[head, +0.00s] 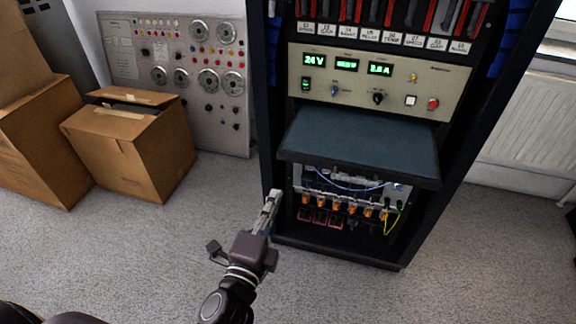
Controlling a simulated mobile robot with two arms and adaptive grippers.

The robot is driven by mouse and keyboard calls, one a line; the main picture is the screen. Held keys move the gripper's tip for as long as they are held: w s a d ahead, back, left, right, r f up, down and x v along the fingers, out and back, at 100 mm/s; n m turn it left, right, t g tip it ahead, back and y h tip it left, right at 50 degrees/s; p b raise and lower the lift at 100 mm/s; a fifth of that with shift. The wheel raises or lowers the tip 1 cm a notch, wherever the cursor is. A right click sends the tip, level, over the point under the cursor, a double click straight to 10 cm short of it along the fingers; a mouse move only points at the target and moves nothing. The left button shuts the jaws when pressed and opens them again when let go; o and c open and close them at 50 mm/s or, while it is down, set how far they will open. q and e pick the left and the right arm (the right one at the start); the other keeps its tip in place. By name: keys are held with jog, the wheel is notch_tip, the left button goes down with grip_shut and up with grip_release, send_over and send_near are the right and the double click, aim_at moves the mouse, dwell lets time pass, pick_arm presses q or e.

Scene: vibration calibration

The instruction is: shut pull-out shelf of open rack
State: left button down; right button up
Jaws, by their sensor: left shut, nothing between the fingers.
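The open rack (265,100) is a tall dark frame right of the middle in the head view. Its pull-out shelf (360,146), a flat dark blue-green board, juts out toward me below the beige power panel (375,85). My left gripper (272,197) is shut and empty. In the picture it is below and left of the shelf's front left corner, by the rack's left post, and apart from the shelf. I cannot tell whether it touches the post. My right gripper is not in view.
Orange-tipped wiring (340,205) fills the bay under the shelf. Cardboard boxes (130,145) and a grey dial panel (195,75) stand at the left. A white radiator (525,125) is at the right. The grey carpet (150,245) in front is clear.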

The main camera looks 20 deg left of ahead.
aim_at(291, 158)
pick_arm(q)
jog(key=w, duration=1)
jog(key=shift+w+p, duration=0.3)
jog(key=shift+p, duration=0.1)
jog(key=shift+w, duration=0.55)
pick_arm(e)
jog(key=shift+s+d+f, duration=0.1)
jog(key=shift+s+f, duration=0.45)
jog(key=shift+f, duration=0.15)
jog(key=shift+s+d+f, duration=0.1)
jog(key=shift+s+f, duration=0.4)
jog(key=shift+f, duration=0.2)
